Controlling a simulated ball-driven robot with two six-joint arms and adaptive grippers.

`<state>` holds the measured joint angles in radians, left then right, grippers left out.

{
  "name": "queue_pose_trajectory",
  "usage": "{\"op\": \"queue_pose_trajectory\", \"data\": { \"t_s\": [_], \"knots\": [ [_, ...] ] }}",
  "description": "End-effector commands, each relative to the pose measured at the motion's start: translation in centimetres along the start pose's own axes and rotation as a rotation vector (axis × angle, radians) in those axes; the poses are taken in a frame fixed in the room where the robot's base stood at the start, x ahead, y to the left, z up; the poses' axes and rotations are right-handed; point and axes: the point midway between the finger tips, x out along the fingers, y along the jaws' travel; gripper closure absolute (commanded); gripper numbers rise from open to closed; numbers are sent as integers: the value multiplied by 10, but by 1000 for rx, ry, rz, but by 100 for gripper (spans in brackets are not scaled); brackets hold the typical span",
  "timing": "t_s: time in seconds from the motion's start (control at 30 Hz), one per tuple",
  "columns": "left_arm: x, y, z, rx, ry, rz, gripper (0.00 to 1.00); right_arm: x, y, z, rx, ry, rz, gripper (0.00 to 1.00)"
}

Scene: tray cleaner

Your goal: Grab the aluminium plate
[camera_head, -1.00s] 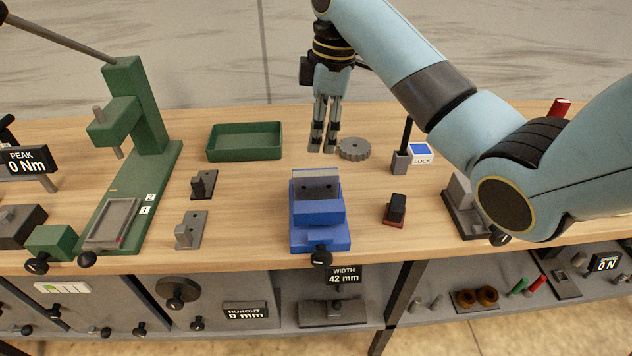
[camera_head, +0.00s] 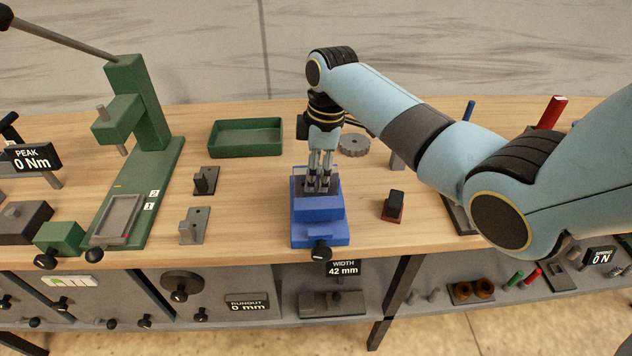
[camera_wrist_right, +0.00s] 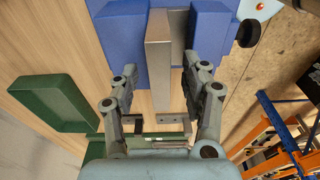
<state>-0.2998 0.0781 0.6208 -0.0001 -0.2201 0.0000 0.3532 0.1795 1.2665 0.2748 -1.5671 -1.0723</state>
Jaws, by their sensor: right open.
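A grey metal plate (camera_wrist_right: 158,62), which looks like the aluminium plate, stands on edge between the jaws of a blue vise (camera_head: 320,233). In the head view it is mostly hidden by my right gripper (camera_head: 319,187), which points down over the top of the vise. In the right wrist view the fingers of the right gripper (camera_wrist_right: 160,75) are spread, one to each side of the plate. I cannot tell whether either finger touches it. My left gripper is not in view.
A green tray (camera_head: 246,138) and a grey gear (camera_head: 353,145) lie behind the vise. Two small grey brackets stand to its left, with a green press (camera_head: 130,110) beyond. A small black block (camera_head: 395,204) on a red base is to its right. Bare wood lies between them.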

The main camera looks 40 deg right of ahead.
Motion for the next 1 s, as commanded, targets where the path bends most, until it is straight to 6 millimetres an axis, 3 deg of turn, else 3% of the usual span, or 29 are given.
{"op": "queue_pose_trajectory", "data": {
  "t_s": [0.73, 1.0],
  "knots": [
    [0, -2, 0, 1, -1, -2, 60, 4, 0, 1, 0, 0, 0, 54],
    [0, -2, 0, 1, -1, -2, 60, 4, 0, 1, 0, 0, 0, 86]
  ]
}}
